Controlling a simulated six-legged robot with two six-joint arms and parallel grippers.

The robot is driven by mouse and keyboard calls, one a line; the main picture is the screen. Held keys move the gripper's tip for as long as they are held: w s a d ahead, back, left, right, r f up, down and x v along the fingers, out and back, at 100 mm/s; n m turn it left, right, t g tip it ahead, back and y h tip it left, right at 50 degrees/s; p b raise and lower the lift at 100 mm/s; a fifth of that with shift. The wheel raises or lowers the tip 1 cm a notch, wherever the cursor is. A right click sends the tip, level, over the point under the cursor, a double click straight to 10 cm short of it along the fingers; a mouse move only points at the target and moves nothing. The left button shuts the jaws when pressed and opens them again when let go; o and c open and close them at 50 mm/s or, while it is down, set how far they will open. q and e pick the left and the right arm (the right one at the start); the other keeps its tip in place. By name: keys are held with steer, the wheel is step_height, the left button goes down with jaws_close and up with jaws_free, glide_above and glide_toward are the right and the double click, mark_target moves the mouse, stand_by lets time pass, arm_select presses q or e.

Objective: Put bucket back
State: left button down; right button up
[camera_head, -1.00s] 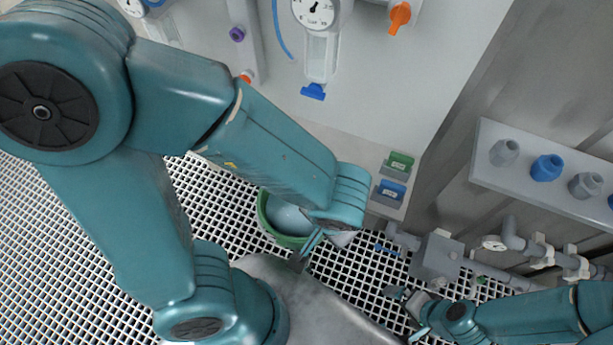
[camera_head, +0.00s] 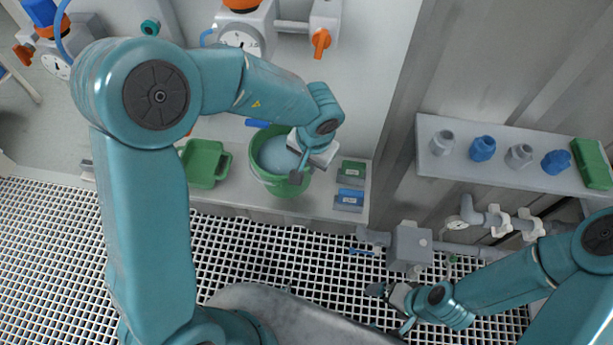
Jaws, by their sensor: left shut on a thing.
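A green bucket (camera_head: 268,182) with pale liquid or a pale inside is at the white ledge (camera_head: 235,196) below the wall panel. My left gripper (camera_head: 299,169) is at the bucket's right rim and is shut on it. The arm hides part of the bucket's far rim. I cannot tell whether the bucket's bottom touches the ledge. My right gripper (camera_head: 390,308) is at the lower right, over the grating and away from the bucket. Its fingers look spread, with nothing seen between them.
A green tray (camera_head: 204,163) stands left of the bucket. Green (camera_head: 351,172) and blue (camera_head: 349,199) labelled holders stand to its right. A grey pipe box (camera_head: 409,248) is on the right. A shelf (camera_head: 437,170) holds grey and blue fittings. Open grating floor (camera_head: 250,250) lies in front.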

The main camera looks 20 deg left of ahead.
mark_target(310, 179)
arm_select(q)
steer(key=shift+w+f+b, duration=0.2)
steer(key=shift+f+b, duration=0.5)
steer(key=shift+f, duration=1.05)
steer(key=shift+w+f+b, duration=0.15)
steer(key=shift+f+b, duration=0.55)
steer(key=shift+f, duration=1.05)
steer(key=shift+w+a, duration=0.1)
steer(key=shift+r, duration=0.1)
steer(key=shift+p, duration=0.3)
steer(key=c, duration=1.2)
jaws_free()
steer(key=shift+f, duration=0.2)
